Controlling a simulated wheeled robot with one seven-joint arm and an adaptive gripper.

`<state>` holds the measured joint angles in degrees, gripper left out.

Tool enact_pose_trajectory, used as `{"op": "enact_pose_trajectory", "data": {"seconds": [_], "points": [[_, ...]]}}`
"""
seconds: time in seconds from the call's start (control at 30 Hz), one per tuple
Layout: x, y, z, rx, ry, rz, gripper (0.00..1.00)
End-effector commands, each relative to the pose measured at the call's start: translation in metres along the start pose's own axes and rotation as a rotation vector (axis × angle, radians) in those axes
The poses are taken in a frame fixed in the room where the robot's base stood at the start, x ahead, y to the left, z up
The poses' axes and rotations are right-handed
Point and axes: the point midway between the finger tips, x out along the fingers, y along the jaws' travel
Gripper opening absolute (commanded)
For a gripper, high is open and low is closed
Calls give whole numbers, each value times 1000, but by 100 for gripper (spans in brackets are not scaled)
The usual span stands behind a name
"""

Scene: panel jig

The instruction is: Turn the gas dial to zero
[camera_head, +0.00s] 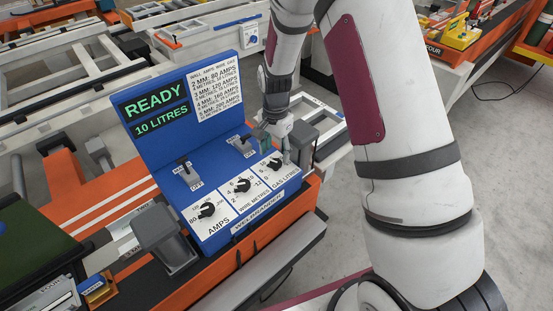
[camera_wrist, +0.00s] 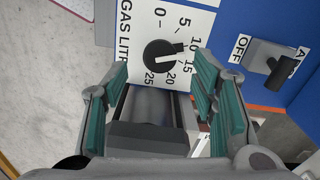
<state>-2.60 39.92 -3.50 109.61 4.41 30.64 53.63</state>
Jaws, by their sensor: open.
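The gas dial (camera_head: 273,164) is a black knob on a white scale at the right end of the blue panel (camera_head: 285,186). In the wrist view the dial (camera_wrist: 160,57) faces me, its scale marked 0 to 25. Its pointer lies to the right, near the 10. The green display (camera_head: 155,111) reads "READY" and "10 LITRES". My gripper (camera_head: 279,147) is at the panel's right end by the dial. In the wrist view my gripper (camera_wrist: 160,68) is open, with teal-padded fingers left and right of the dial and apparently clear of it.
The wire metres dial (camera_head: 241,186) and amps dial (camera_head: 207,210) sit left of the gas dial. Two switches, one on the left (camera_head: 187,170) and one nearer my gripper (camera_head: 243,142), stand behind them. Grey clamps flank the panel, the left one (camera_head: 166,238) in clear view.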

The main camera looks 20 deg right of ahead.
Motion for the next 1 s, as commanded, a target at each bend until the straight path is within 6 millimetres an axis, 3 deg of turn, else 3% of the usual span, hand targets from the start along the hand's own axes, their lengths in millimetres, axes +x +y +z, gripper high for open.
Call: {"op": "enact_pose_trajectory", "data": {"seconds": [0.1, 0.3, 0.67, 0.87, 1.0], "points": [[19, 2, 0, 1, -1, 2, 53], [36, 0, 0, 0, 0, 0, 53], [40, 0, 0, 0, 1, -1, 53], [40, 0, 0, 0, 1, -1, 7], [40, 0, 0, -1, 1, -1, 4]]}}
